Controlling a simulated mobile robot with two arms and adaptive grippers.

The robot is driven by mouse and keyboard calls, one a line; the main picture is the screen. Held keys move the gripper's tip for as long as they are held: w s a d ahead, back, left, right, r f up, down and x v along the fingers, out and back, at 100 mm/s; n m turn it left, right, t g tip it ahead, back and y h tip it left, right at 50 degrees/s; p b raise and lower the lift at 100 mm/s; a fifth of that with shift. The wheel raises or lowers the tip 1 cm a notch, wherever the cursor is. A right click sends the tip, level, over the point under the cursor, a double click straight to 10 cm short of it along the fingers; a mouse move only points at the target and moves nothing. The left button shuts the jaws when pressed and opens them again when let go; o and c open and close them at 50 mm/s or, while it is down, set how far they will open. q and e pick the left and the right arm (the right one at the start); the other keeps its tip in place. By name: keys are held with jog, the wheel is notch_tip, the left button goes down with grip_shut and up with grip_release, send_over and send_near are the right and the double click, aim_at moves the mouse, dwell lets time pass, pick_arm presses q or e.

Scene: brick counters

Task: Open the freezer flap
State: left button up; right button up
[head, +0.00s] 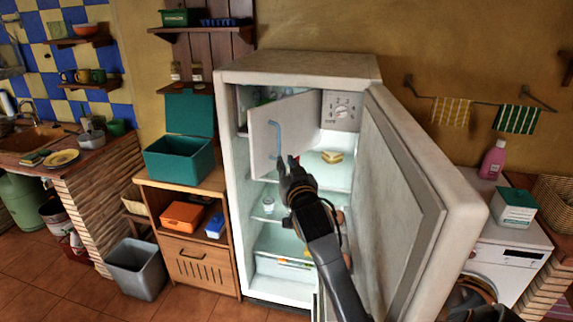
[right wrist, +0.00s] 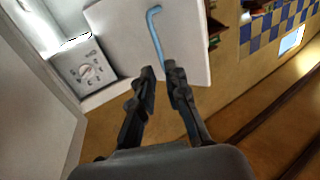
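The freezer flap (head: 262,126) is a white panel with a blue bar handle (head: 275,138), inside the top of the open fridge. It stands partly open, its left edge swung out from the compartment. In the right wrist view the flap (right wrist: 115,25) and the blue handle (right wrist: 155,28) are straight ahead. My right gripper (head: 288,160) is at the handle's lower end. In the right wrist view its fingers (right wrist: 160,70) are apart, with the handle's lower end between or just behind the tips; contact is unclear. My left gripper is not in view.
The fridge door (head: 430,170) stands wide open to the right of my arm. A dial panel (head: 341,110) is right of the flap. Food (head: 332,157) sits on the shelf below. A wooden cabinet (head: 185,230) with a teal box (head: 180,160) stands left of the fridge.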

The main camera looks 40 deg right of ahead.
jog(key=shift+w+f, duration=0.1)
jog(key=shift+w, duration=0.05)
grip_shut()
jog(key=n+g+h+b, duration=0.1)
jog(key=n+g+h, duration=0.45)
jog(key=n, duration=0.75)
send_near(275, 130)
jog(key=w+d+p, duration=0.1)
jog(key=w+d+t+p, duration=0.1)
jog(key=p, duration=0.1)
jog(key=shift+d+f, duration=0.2)
jog(key=shift+d, duration=0.15)
jog(key=shift+w+d+f, duration=0.15)
jog(key=shift+w+d, duration=0.25)
jog(key=shift+d, duration=0.05)
jog(key=shift+s, duration=0.1)
